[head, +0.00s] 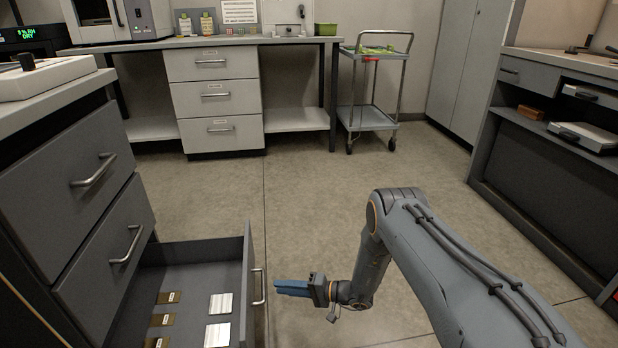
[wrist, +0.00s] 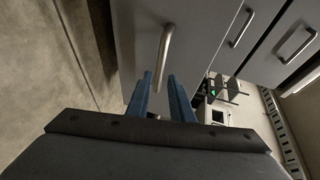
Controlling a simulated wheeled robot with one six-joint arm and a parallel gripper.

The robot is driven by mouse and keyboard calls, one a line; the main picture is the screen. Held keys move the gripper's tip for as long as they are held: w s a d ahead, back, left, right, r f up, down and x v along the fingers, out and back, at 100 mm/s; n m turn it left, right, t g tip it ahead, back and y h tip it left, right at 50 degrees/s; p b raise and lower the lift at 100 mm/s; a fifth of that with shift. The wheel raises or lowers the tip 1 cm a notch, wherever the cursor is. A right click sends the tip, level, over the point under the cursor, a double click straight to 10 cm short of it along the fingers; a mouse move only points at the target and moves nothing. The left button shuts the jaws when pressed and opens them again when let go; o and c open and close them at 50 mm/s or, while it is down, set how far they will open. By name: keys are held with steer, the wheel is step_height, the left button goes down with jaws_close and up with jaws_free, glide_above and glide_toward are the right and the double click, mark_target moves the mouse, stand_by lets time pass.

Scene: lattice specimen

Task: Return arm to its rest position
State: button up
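My gripper (head: 276,287) is low at the front, to the right of an open bottom drawer (head: 247,290). Its blue fingers point left toward the drawer's metal handle (head: 259,287), with a small gap in the head view. In the wrist view the fingers (wrist: 161,78) are spread with nothing held between them. The handle (wrist: 166,52) shows ahead of them, in line with the gap. My arm (head: 440,250) reaches in from the lower right and bends down at the elbow.
The drawer holds several brown labelled pieces (head: 162,320) and pale plates (head: 220,303). A grey cabinet (head: 70,190) stands at left, a trolley (head: 368,117) at the back, a dark bench (head: 550,150) at right. The middle floor is clear.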

steer(key=s+a+r+n+g+h, duration=0.25)
steer(key=s+r+g, duration=0.2)
steer(key=r, duration=0.35)
steer(key=s+a+r+n+g+h, duration=0.1)
steer(key=s+a+r+g+h, duration=0.2)
steer(key=s+r, duration=0.4)
steer(key=s+d+r+n+h, duration=0.1)
steer(key=s+d+r+h, duration=0.2)
steer(key=s+r, duration=0.5)
steer(key=s+d+r+n+h, duration=0.2)
steer(key=s+d+r+h, duration=0.15)
steer(key=s+r, duration=0.45)
steer(key=s+d+r+n+t+h, duration=0.25)
steer(key=s+d+r+t, duration=0.25)
steer(key=s+d+r, duration=0.4)
steer(key=d+r+m+p, duration=0.4)
steer(key=d+r+p, duration=0.7)
steer(key=r+p, duration=0.2)
steer(key=w+d+r+m+h+p, duration=0.1)
steer(key=d+r+m+p, duration=0.2)
steer(key=d+r+p, duration=0.7)
step_height(320, 180, up, 4)
steer(key=p, duration=0.6)
steer(key=shift+w+d+f+m, duration=0.2)
steer(key=shift+d+f+m, duration=0.05)
steer(key=shift+d+m, duration=0.15)
